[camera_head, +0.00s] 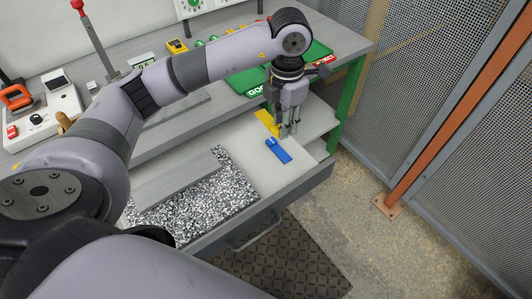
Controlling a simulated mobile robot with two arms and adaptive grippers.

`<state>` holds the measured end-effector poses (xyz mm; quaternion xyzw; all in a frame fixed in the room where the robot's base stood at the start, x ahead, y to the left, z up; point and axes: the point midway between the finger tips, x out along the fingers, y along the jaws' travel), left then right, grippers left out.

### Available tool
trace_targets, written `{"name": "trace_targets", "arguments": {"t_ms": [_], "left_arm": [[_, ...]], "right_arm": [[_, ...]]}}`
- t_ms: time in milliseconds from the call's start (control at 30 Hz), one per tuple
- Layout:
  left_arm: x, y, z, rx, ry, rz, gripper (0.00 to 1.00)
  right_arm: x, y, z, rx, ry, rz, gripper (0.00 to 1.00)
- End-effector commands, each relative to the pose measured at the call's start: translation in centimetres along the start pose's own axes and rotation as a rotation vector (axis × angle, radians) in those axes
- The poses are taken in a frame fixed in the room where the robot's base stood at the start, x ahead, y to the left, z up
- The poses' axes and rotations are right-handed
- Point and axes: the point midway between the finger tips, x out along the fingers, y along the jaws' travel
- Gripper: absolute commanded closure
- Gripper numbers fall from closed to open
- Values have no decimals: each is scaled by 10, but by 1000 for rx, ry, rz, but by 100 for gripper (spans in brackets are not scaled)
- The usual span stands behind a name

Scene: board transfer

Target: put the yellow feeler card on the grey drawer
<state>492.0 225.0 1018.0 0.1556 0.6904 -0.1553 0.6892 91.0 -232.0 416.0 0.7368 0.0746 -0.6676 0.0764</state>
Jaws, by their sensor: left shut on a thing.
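The yellow feeler card (265,118) is a small flat strip at my left gripper's fingers. My left gripper (288,131) points down and is shut on the yellow card, which sticks out to the left of the fingers. Card and fingers are over the far right part of the light grey drawer surface (240,143). I cannot tell whether the card touches the surface. The fingers hide part of the card. The drawer's darker front with a handle (257,232) faces the floor. My right gripper is out of view.
A blue card (279,151) lies on the drawer just in front of the fingers. A speckled plate (205,200) with a grey bar (180,182) covers the drawer's left part. Behind is a bench shelf with a green mat (250,82) and several tools. A mesh fence stands right.

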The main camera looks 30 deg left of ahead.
Motion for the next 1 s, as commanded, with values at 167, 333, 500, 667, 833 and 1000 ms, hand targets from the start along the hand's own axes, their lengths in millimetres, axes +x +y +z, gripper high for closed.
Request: {"name": "trace_targets", "arguments": {"t_ms": [167, 333, 500, 667, 833, 1000], "left_arm": [[19, 1, 0, -58, 5, -1, 95], [63, 1, -2, -56, 7, -2, 95], [109, 1, -1, -56, 5, -2, 95], [142, 1, -1, -54, 3, 0, 95], [158, 1, 1, -52, -1, -1, 95], [181, 1, 0, -54, 3, -1, 95]], "right_arm": [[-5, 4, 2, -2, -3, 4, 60], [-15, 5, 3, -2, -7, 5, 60], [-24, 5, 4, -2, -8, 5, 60], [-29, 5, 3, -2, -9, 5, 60], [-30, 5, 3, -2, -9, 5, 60], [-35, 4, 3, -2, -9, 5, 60]]}}
